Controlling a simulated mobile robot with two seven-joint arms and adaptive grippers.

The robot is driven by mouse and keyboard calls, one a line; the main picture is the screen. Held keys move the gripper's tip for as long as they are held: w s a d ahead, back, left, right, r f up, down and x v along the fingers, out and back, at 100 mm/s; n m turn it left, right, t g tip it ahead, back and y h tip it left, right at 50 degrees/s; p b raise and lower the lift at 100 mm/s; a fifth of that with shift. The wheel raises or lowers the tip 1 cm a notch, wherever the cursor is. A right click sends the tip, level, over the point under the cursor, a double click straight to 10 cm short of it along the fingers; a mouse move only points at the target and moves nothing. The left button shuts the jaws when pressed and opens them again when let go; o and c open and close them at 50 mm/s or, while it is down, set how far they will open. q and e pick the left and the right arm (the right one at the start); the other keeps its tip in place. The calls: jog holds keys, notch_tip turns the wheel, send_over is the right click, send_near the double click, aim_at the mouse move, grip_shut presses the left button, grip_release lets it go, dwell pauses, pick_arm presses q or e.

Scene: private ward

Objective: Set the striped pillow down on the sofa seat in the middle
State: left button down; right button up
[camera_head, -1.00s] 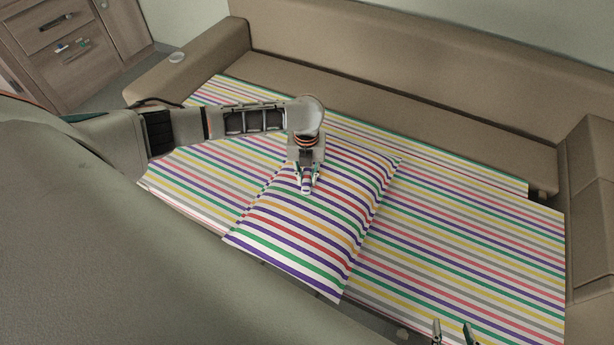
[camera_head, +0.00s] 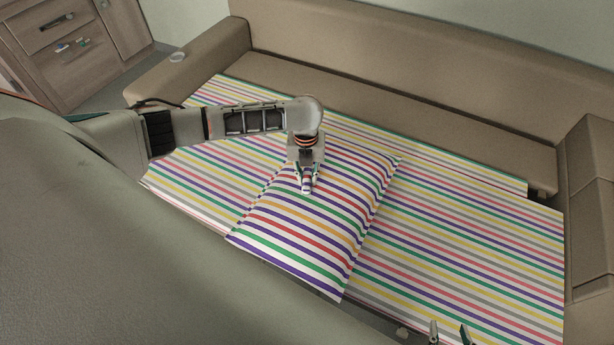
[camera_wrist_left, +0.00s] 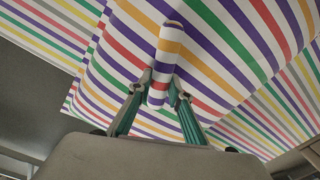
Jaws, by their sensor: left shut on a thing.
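The striped pillow (camera_head: 335,215) is over the middle of the sofa seat (camera_head: 455,235), which is covered in similar striped cloth. I cannot tell whether the pillow rests fully on the seat; its near edge reaches the seat's front edge. My left gripper (camera_head: 307,188) is shut on a pinched fold of the pillow, at its middle. The left wrist view shows the fold of the pillow (camera_wrist_left: 230,45) between the two fingers (camera_wrist_left: 160,95). The tips of my right gripper (camera_head: 449,332) show at the bottom edge, apart from each other, with nothing seen between them.
The brown sofa backrest (camera_head: 400,90) runs behind the seat. Armrests stand at the left (camera_head: 190,75) and the right (camera_head: 592,200). A wooden drawer cabinet (camera_head: 80,45) is at the far left. The seat is clear on both sides of the pillow.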

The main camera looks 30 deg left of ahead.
pick_arm(q)
jog(key=shift+f+b, duration=0.5)
jog(key=shift+f, duration=0.9)
pick_arm(e)
jog(key=shift+s+d+f, duration=0.1)
jog(key=shift+s+f, duration=0.05)
jog(key=shift+f, duration=0.75)
jog(key=shift+s+f, duration=0.15)
jog(key=shift+s, duration=0.15)
pick_arm(q)
jog(key=shift+f+b, duration=0.3)
jog(key=shift+f, duration=0.05)
pick_arm(e)
jog(key=shift+w, duration=0.25)
pick_arm(q)
jog(key=c, duration=1.8)
grip_release()
